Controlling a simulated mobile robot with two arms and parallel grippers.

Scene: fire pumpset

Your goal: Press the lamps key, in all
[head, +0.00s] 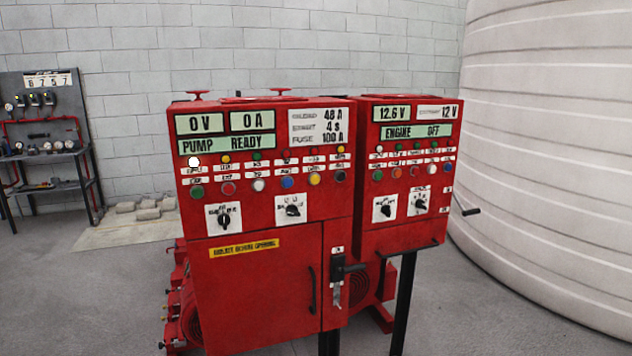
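Displays read 0 V, 0 A and PUMP READY. The right red cabinet (400,225) has its own row of keys, including a green (377,175) and a white one (432,169). Its displays read 12.6 V and ENGINE OFF. Key labels are too small to read, so I cannot tell which is the lamps key. Neither gripper is in view.
Rotary switches (224,217) sit below the keys, and a black lever handle (338,270) juts from the left cabinet. A large white tank (550,150) stands at the right. A rack with gauges (45,140) is at far left. Open floor (80,290) lies front left.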

